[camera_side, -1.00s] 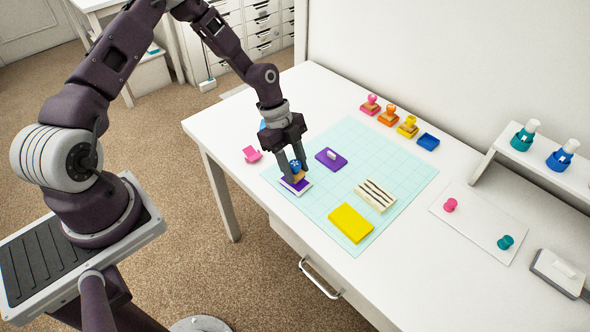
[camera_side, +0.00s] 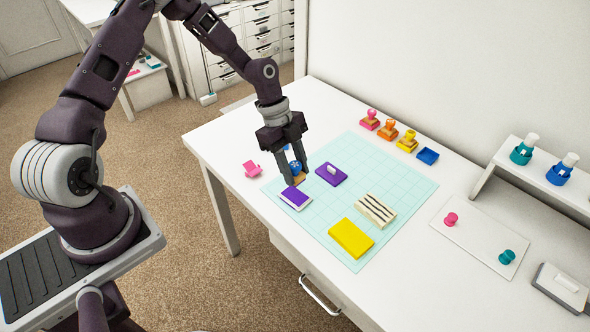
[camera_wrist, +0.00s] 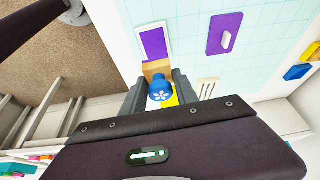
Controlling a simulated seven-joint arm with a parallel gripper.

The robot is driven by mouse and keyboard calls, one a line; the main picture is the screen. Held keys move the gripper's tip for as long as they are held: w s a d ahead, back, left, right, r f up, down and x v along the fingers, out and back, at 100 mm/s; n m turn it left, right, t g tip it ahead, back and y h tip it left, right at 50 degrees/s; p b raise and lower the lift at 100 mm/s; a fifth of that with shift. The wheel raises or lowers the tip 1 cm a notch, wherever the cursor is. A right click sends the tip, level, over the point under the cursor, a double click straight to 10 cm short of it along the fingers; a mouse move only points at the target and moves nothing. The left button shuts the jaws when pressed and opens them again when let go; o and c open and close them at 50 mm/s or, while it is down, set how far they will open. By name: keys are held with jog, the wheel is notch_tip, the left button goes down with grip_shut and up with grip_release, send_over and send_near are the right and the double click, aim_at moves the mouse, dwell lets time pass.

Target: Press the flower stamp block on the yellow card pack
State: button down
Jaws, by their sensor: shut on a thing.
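The flower stamp block has a blue knob with a white flower (camera_wrist: 160,90) and a wooden base (camera_wrist: 155,69). My gripper (camera_side: 298,173) is shut on it, one finger on each side of the knob in the wrist view. The stamp (camera_side: 295,167) hangs raised near the white-edged purple card pack (camera_side: 295,199). The yellow card pack (camera_side: 351,239) lies flat on the cutting mat (camera_side: 330,208), apart from the gripper, to its lower right in the side view. In the wrist view only a sliver of yellow (camera_wrist: 171,101) shows behind the stamp.
A purple block with a white handle (camera_side: 331,174) and a striped pack (camera_side: 375,209) lie on the mat. A pink item (camera_side: 252,169) stands left of it. The mat between the packs has clear room.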

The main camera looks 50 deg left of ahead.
jog(key=shift+d, duration=0.1)
jog(key=m, duration=0.1)
send_over(355, 240)
jog(key=a, duration=0.1)
jog(key=shift+w+a+r+g, duration=0.1)
jog(key=shift+g, duration=0.2)
jog(key=shift+f, duration=2.3)
jog(key=shift+f, duration=0.7)
jog(key=shift+a+f, duration=0.1)
jog(key=shift+f, duration=0.1)
